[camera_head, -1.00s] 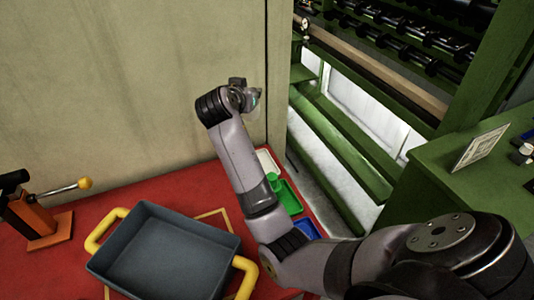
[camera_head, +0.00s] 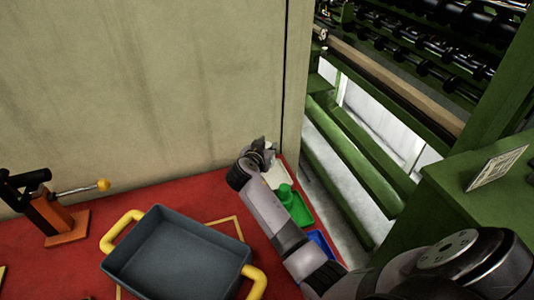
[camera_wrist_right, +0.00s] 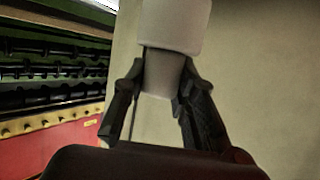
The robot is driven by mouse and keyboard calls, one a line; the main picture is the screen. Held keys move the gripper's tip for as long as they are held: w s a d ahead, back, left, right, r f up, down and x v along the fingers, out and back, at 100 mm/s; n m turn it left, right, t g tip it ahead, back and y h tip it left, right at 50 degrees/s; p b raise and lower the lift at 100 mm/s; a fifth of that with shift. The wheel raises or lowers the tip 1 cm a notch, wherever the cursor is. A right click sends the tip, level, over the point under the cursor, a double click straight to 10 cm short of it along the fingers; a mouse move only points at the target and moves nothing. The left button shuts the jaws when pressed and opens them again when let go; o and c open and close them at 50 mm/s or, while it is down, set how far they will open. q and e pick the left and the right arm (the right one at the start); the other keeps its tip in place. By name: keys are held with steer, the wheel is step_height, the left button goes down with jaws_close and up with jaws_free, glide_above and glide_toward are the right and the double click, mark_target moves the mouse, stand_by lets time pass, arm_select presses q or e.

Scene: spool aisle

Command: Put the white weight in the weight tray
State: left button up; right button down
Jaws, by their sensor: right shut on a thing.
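My right gripper (camera_head: 266,150) is low over the far right of the red table, near a white square tray (camera_head: 278,177). In the right wrist view, the right gripper (camera_wrist_right: 163,85) is shut on the white weight (camera_wrist_right: 176,28), a pale piece with a wide block and a narrower neck between the fingers. In the head view the weight is mostly hidden by the gripper. A green square tray (camera_head: 303,213) with a green weight (camera_head: 286,194) and a blue tray (camera_head: 321,243) lie in line with the white one. My left gripper is out of view.
A grey tray with yellow handles (camera_head: 170,248) stands empty on the red table (camera_head: 150,200). An orange clamp (camera_head: 62,222) is at the left. A beige wall panel (camera_head: 170,90) rises behind; green machinery (camera_head: 400,150) is on the right.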

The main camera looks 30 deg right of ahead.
step_height(320, 180, down, 3)
steer(key=shift+d+f, duration=0.1)
steer(key=shift+f, duration=0.1)
steer(key=shift+f, duration=0.1)
steer(key=c, duration=1.3)
jaws_free()
